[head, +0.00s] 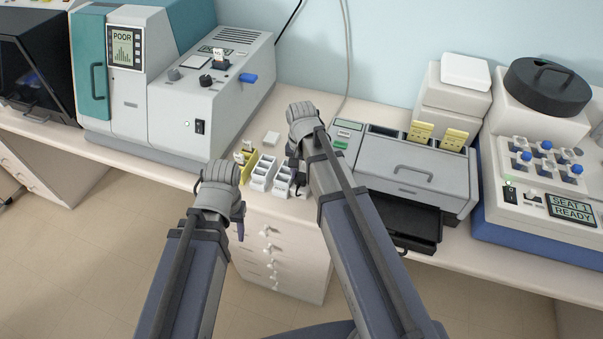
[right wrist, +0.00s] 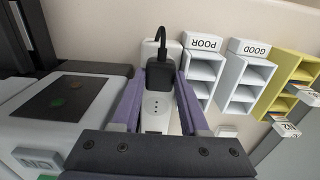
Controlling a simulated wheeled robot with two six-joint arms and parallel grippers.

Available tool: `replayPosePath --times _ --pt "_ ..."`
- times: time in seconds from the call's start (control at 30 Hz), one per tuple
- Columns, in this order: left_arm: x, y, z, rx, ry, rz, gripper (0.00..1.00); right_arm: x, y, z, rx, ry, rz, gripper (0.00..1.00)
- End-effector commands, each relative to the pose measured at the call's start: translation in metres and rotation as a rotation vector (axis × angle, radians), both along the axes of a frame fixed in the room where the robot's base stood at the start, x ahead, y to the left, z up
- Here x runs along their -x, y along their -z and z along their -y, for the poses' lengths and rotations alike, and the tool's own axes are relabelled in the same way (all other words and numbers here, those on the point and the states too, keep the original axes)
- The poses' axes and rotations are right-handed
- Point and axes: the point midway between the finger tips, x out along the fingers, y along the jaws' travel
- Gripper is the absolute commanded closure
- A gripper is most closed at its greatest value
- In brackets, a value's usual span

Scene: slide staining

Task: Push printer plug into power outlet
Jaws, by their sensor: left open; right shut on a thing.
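In the right wrist view the black plug (right wrist: 160,80) sits between the purple fingers of my right gripper (right wrist: 161,72), which is shut on it. A dark cable loops up from the plug. The plug is over the white outlet strip (right wrist: 154,118), whose small dark holes show below it; I cannot tell how far it is seated. In the head view my right gripper (head: 294,170) is low at the printer's left side, mostly hidden by my arm. The grey printer (head: 420,165) stands to its right. My left gripper (head: 238,218) is open at the bench's front edge.
White racks labelled POOR (right wrist: 203,70) and GOOD (right wrist: 246,78) and a yellow rack (right wrist: 292,85) stand close beside the outlet strip. A large grey and teal machine (head: 160,85) stands left. A device reading SEAT 1 READY (head: 545,215) stands right.

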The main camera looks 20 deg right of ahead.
Motion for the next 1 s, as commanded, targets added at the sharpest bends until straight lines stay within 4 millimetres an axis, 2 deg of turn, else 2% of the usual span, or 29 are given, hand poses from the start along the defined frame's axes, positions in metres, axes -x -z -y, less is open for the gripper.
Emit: replayPosePath --times 0.2,0.23,0.53,1.0 --pt "0.0 0.0052 0.0 0.0 0.0 0.0 0.5 0.0 0.0053 0.0 0.0 0.0 0.0 1.0" --pt "0.0 0.005 0.0 0.0 0.0 0.0 0.5 0.0 0.005 0.0 0.0 0.0 0.0 0.55" --pt "0.0 0.0042 0.0 0.0 0.0 0.0 0.5 0.0001 0.0042 0.0001 0.0 0.0 0.0 0.21" --pt "0.0 0.0036 0.0 0.0 0.0 0.0 0.5 0.0009 0.0037 0.001 0.002 0.002 -0.001 0.21"
